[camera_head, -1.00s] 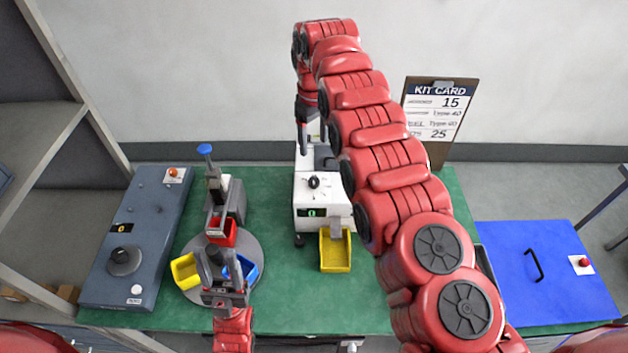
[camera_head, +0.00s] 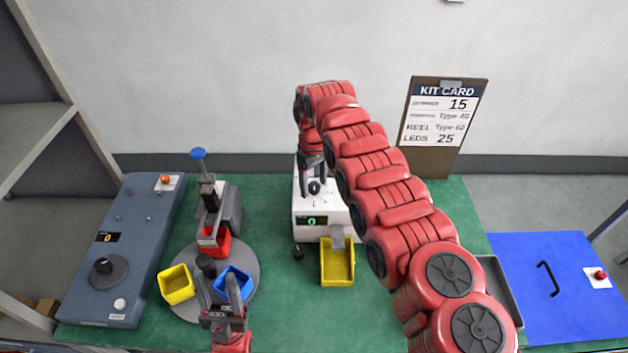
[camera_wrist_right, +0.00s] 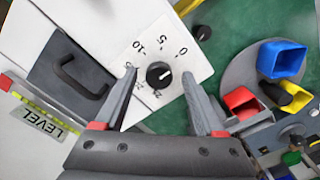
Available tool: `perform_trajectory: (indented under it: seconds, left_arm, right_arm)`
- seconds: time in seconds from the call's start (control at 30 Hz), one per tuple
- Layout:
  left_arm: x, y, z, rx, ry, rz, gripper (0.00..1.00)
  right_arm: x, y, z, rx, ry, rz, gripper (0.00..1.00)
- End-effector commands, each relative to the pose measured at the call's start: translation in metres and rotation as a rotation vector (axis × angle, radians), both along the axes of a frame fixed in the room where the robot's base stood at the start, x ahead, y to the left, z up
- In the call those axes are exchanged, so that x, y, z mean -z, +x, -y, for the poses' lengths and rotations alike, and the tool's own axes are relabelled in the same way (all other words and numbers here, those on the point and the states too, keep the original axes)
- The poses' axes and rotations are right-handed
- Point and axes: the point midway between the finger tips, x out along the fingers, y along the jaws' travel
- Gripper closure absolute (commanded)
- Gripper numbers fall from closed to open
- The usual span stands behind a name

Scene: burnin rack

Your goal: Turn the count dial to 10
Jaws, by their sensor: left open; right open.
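The count dial (camera_wrist_right: 159,75) is a round black knob with a white mark on a white panel, with numbers including 0, 5 and 10 around it. Its mark points toward the 0 side. In the head view the dial (camera_head: 314,187) is on the white machine (camera_head: 335,228), above a display (camera_head: 311,221) reading 0. My right gripper (camera_head: 314,192) is open over it; in the wrist view its fingers (camera_wrist_right: 158,78) appear on either side of the knob. I cannot tell whether they touch it. My left gripper (camera_head: 218,290) is open and empty near the turntable's front.
A turntable (camera_head: 246,290) carries yellow, red and blue bins. A yellow tray (camera_head: 337,265) sits before the machine. A grey-blue console (camera_head: 125,250) stands at left, a blue panel (camera_head: 520,295) at right. A kit card (camera_head: 440,120) stands behind.

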Motion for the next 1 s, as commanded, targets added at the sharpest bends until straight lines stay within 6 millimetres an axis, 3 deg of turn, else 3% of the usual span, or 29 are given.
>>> perform_trajectory:
  seconds: [0.2,0.6,1.0]
  left_arm:
    - [0.0,0.0,0.0,0.0,0.0,0.0,0.5]
    - [0.0,0.0,0.0,0.0,0.0,0.0,0.5]
    - [0.011,0.0,0.0,0.0,0.0,0.0,0.5]
  right_arm:
    - [0.0,0.0,0.0,0.0,0.0,0.001,0.28]
    - [0.0,0.0,0.0,0.0,0.0,0.001,1.0]
    - [0.002,0.001,0.0,-0.045,-0.001,0.004,1.0]
